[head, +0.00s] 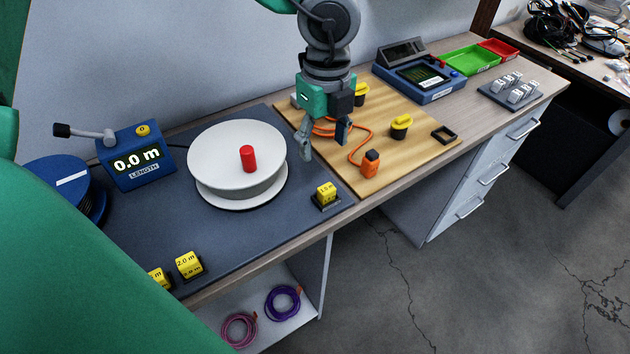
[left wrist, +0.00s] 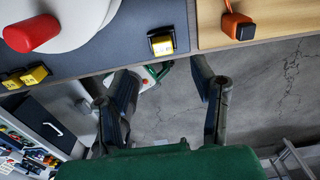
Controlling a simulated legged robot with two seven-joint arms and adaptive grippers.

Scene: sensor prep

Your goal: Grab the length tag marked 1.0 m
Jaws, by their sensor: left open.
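A yellow tag block (head: 326,191) sits in a small dark holder at the front right corner of the dark mat; its small label seems to read 1.0 m, but is hard to read. It also shows in the left wrist view (left wrist: 162,45). A tag marked 2.0 m (head: 189,264) sits at the mat's front left, beside another yellow tag (head: 158,278) whose number is partly hidden. My left gripper (head: 325,148) is open and empty, above the bench and behind the right tag. In the left wrist view its fingers (left wrist: 163,78) stand apart. My right gripper is not in view.
A white reel (head: 225,160) with a red knob stands left of my left gripper. A blue length display (head: 137,165) reads 0.0 m. A wooden board (head: 385,165) holds an orange cable (head: 371,162) and yellow parts. The mat between reel and right tag is clear.

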